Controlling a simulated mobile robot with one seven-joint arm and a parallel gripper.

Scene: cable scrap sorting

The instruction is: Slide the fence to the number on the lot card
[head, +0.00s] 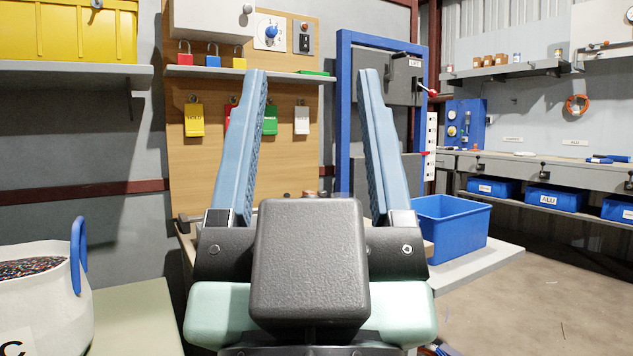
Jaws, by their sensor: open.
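My gripper (312,75) is in the middle of the head view. I cannot make out the fence or the lot card. My gripper's dark body covers most of the work surface behind it, and a few small rounded parts just show above it. Hanging tags, yellow (194,120), green (270,120) and white (302,120), are on the wooden board; the white one's print is too small to read.
A blue bin (450,228) stands on a light surface right of my gripper. A white sack (40,300) with dark granules is at the lower left. A shelf (250,73) with padlocks crosses the board. A blue-framed unit (342,100) stands behind. Open floor (540,300) lies at the right.

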